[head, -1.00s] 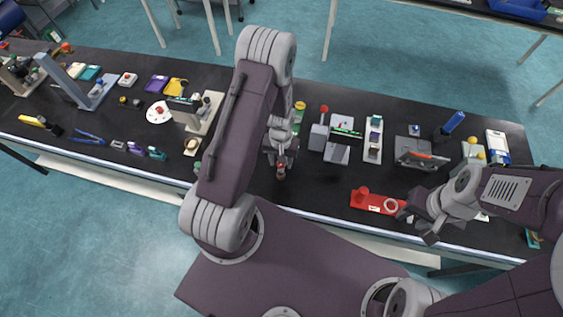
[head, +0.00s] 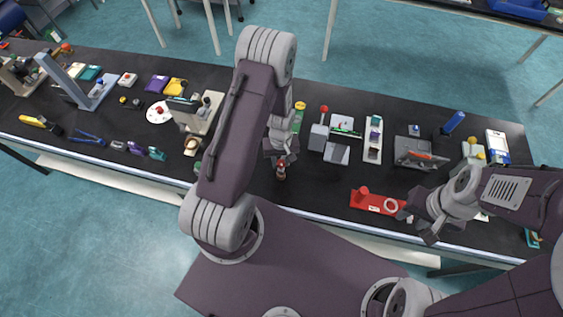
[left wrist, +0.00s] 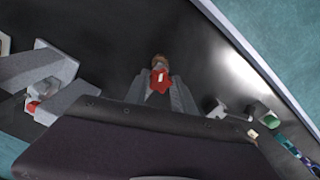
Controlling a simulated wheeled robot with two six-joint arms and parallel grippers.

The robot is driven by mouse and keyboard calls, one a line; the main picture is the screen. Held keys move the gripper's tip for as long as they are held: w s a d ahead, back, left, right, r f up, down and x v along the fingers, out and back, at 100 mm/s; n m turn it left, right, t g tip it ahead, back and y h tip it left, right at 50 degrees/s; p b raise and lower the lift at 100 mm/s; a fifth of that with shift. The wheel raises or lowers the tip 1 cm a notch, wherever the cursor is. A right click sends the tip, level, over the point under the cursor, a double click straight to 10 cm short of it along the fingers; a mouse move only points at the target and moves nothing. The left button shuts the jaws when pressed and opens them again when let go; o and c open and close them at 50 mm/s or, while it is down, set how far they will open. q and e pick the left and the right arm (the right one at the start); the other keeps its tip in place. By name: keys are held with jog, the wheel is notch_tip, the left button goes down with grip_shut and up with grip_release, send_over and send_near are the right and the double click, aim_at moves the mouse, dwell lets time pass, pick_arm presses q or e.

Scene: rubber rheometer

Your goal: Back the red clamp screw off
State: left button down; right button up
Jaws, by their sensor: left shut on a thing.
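My left gripper (head: 280,160) points down over the black bench and is shut on a small red and brown piece (head: 281,172). In the left wrist view the piece (left wrist: 159,78) sits between the fingers, red with a pale mark and a brown end beyond. A red fixture (head: 372,203) with an upright red knob (head: 363,190) and a pale ring lies near the front edge. I cannot tell for certain which red part is the clamp screw. My right gripper (head: 419,226) is beside the fixture's right end, its fingers apart and empty.
A grey device with a red ball-topped lever (head: 324,109) stands behind and right of my left gripper. A white strip (head: 372,140) and a grey stand (head: 420,153) are further right. The bench between my left gripper and the red fixture is clear.

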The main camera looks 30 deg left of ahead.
pick_arm(q)
jog(key=n, duration=0.4)
jog(key=shift+n, duration=0.3)
jog(key=shift+n, duration=0.7)
jog(key=n, duration=0.3)
jog(key=shift+n, duration=0.4)
jog(key=n, duration=0.3)
jog(key=shift+s+n+p, duration=0.1)
jog(key=shift+n+p, duration=0.2)
jog(key=shift+n, duration=0.1)
jog(key=c, duration=1.2)
grip_release()
